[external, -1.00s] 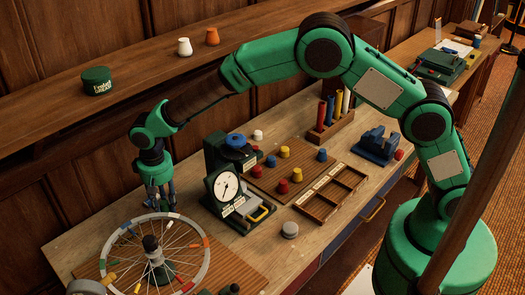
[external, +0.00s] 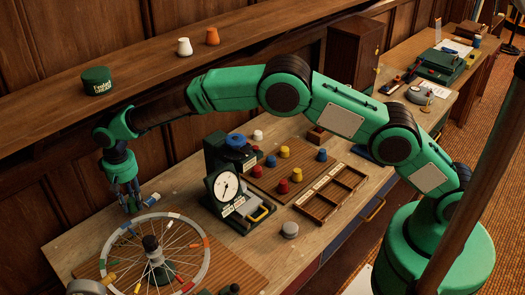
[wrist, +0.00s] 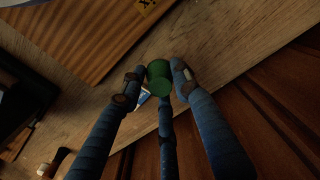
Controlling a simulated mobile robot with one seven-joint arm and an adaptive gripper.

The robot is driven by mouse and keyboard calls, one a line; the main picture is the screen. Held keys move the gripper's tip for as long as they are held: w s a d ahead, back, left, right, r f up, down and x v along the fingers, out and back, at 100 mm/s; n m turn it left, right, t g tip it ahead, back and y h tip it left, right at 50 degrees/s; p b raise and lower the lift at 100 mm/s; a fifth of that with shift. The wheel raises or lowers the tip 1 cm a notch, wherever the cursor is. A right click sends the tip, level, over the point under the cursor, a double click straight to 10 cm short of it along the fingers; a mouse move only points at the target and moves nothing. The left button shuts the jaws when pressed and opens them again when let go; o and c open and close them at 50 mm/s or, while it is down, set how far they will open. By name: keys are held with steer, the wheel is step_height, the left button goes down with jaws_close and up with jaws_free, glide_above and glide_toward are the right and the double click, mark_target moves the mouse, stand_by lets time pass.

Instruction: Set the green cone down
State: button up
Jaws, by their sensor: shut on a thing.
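The green cone (wrist: 159,76) shows in the wrist view between the blue fingers of my gripper (wrist: 158,82). The fingers are shut on it, around its sides. Wooden table top lies beyond it; I cannot tell whether the cone touches the wood. In the external view my gripper (external: 131,203) points down at the table's back left, just behind the spoked wheel (external: 203,258).
A small pale object (external: 155,197) lies right of my gripper. A dial instrument (external: 226,187), a board with coloured cones (external: 262,183) and a divided tray (external: 331,193) stand further right. The wood-panelled wall rises close behind the gripper.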

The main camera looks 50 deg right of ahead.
mark_target(130, 216)
steer(key=shift+w+a+f, duration=0.1)
steer(key=shift+w+a, duration=0.3)
steer(key=shift+w, duration=0.2)
steer(key=shift+w+a+f, duration=0.1)
steer(key=shift+w+a, duration=0.3)
steer(key=shift+w, duration=0.2)
steer(key=shift+f+b, duration=0.6)
steer(key=shift+f, duration=1.05)
steer(key=shift+f, duration=0.1)
steer(key=o, duration=1.2)
steer(key=shift+c, duration=0.2)
steer(key=shift+r+p, duration=0.5)
steer(key=shift+r, duration=1.6)
